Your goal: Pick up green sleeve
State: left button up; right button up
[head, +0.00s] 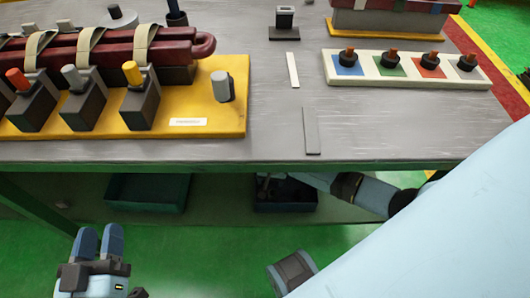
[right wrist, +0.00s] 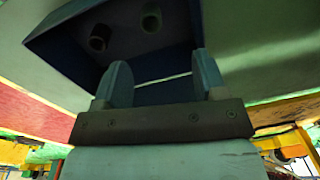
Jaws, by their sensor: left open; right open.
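No sleeve shows clearly as green. In the right wrist view, two dark round pieces lie in a dark blue bin (right wrist: 70,40): a dark hollow cylinder (right wrist: 99,38) and a greenish-rimmed round piece (right wrist: 152,19). I cannot tell whether either is the green sleeve. My right gripper (right wrist: 160,76) is open and empty, its fingers at the bin's mouth, apart from both pieces. In the head view this arm reaches under the table toward the bin (head: 285,208); its fingers are unclear there. My left gripper (head: 99,233) is open and empty, low in front of the table.
The grey table (head: 400,130) edge overhangs the bin. Another dark green bin (head: 148,190) stands on the lower shelf. On top are a yellow fixture board (head: 215,125) with coloured pegs and a white tray (head: 470,82) with blue, green, red and grey squares under black knobs.

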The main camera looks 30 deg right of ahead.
jog(key=shift+m+g, duration=0.3)
jog(key=shift+m, duration=0.1)
jog(key=f+b, duration=0.1)
jog(key=f, duration=0.1)
jog(key=f+b, duration=0.1)
jog(key=f, duration=0.2)
jog(key=d+f+b, duration=0.1)
jog(key=f+b, duration=0.1)
jog(key=f, duration=0.1)
jog(key=shift+w+d, duration=0.1)
jog(key=shift+w, duration=0.1)
notch_tip(320, 180, down, 6)
jog(key=b, duration=0.4)
jog(key=shift+s, duration=0.15)
pick_arm(q)
notch_tip(320, 180, down, 7)
jog(key=d+m+g+h, duration=0.1)
jog(key=g, duration=0.1)
jog(key=shift+s+d+r+g, duration=0.15)
jog(key=shift+d+g, duration=0.15)
pick_arm(e)
jog(key=c, duration=1)
